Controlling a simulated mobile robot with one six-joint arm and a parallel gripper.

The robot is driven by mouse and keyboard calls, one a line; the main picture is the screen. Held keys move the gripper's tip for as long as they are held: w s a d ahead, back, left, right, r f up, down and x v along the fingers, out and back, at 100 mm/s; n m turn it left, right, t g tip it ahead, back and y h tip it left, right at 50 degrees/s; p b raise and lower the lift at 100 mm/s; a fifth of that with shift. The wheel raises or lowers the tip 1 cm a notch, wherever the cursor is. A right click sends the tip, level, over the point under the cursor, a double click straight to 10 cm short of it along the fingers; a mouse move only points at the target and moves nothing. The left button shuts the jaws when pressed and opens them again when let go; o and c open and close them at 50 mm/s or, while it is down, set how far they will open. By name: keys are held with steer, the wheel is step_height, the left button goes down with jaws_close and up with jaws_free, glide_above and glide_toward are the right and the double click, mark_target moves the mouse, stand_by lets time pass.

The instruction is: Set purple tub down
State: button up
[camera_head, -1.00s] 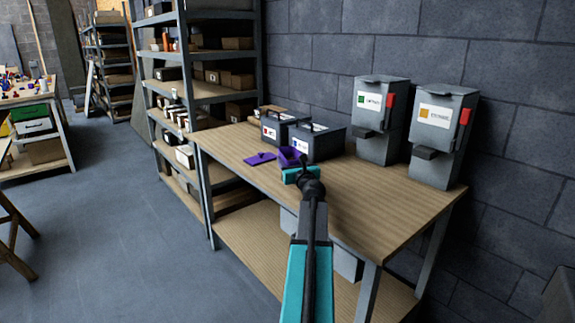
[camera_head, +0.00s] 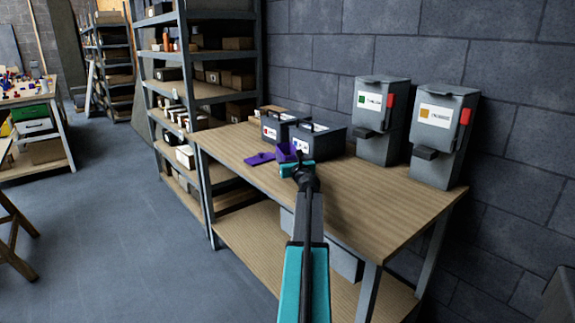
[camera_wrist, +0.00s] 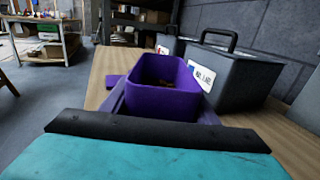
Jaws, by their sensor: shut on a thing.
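The purple tub (camera_wrist: 165,90) is an open-topped box, seen close ahead in the wrist view, with a little brownish content at its bottom. In the head view the tub (camera_head: 285,152) is at the workbench's middle, just beyond my gripper (camera_head: 296,168).
Two dark lidded boxes with labels, one nearer (camera_head: 318,143) and one farther (camera_head: 278,128), stand right behind the tub. Two grey dispensers (camera_head: 382,118) (camera_head: 440,135) stand against the wall. Shelving (camera_head: 205,90) is at the bench's left end. The bench's front right is clear.

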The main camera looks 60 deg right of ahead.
steer(key=shift+w+d, duration=0.2)
steer(key=shift+d, duration=0.1)
steer(key=shift+f+b, duration=0.5)
steer(key=shift+f, duration=1.25)
steer(key=shift+f, duration=0.1)
steer(key=o, duration=1.6)
steer(key=shift+c, duration=0.2)
steer(key=shift+v, duration=6)
steer(key=shift+r, duration=0.25)
